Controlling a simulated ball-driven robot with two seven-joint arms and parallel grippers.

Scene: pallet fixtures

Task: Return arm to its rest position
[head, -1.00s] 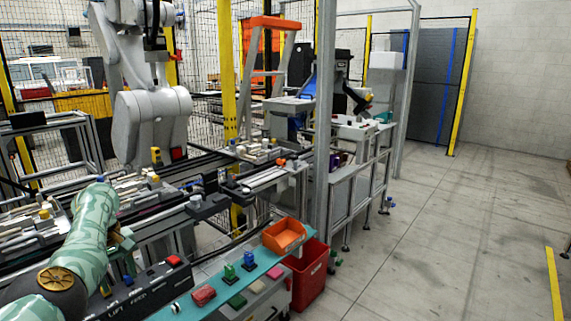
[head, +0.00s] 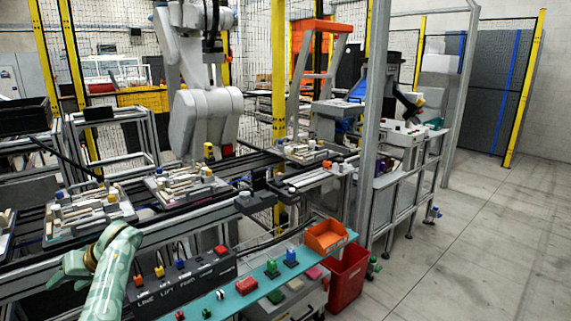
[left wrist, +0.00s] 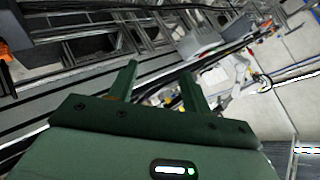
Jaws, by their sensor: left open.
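My left arm, in pale green camouflage, reaches up from the bottom left in the head view. My left gripper (head: 65,270) is at its end, seen small at the left, in front of the conveyor rail. In the left wrist view the same gripper (left wrist: 160,85) shows its two dark green fingers spread apart with nothing between them. It appears clear of the fixtures, though its exact distance from the rail cannot be told. My right gripper is not in view.
Pallets with pale parts (head: 90,215) stand on the conveyor. A black control box (head: 185,280) and a teal shelf (head: 245,300) with coloured blocks and an orange tray (head: 325,235) lie right of my arm. A red bin (head: 347,280) stands below. The floor at right is clear.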

